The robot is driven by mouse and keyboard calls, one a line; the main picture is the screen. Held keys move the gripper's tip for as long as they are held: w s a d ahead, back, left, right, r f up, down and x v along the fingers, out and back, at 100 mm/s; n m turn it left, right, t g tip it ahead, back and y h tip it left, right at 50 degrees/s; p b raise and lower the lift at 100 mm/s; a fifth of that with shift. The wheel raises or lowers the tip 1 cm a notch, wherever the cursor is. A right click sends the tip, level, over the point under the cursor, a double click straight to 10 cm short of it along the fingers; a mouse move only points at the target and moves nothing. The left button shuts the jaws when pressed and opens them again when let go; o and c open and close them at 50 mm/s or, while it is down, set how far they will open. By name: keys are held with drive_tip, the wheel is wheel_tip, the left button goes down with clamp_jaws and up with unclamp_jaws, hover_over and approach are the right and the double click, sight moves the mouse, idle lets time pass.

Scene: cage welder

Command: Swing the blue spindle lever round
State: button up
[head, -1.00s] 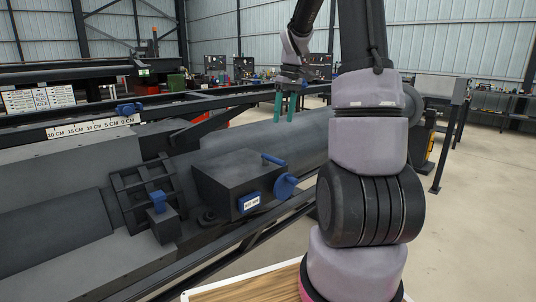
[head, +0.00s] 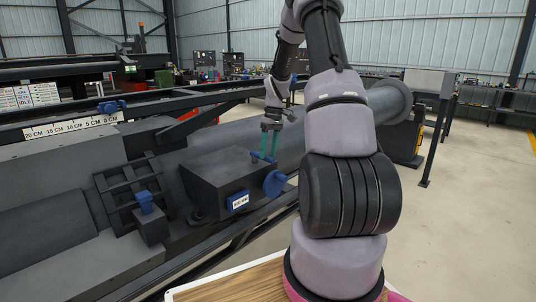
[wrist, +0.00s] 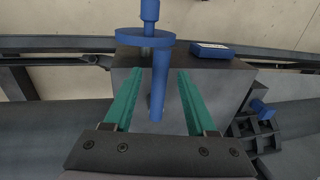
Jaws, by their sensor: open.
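The blue spindle lever (head: 262,157) is a short rod at the top of a dark grey box (head: 212,187), above a blue disc (head: 275,183). My gripper (head: 269,150) is over the box at the lever, its green fingers pointing down and partly covering it. In the wrist view the lever (wrist: 158,95) lies lengthwise between the two open fingers of my gripper (wrist: 157,78), with a gap visible on each side. The disc (wrist: 146,38) shows beyond the fingertips. I cannot tell how deep the lever sits between the fingers.
A smaller block with a blue knob (head: 145,200) stands left of the box beside a dark frame. A long grey pipe (head: 225,143) runs behind the box. A rail (head: 190,272) passes in front. A blue and white label (head: 239,201) is on the box. Open floor lies right.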

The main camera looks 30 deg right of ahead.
drive_tip(key=shift+a+f, duration=0.1)
drive_tip(key=shift+f, duration=0.45)
clamp_jaws()
drive_tip(key=shift+r, duration=0.1)
idle(1.0)
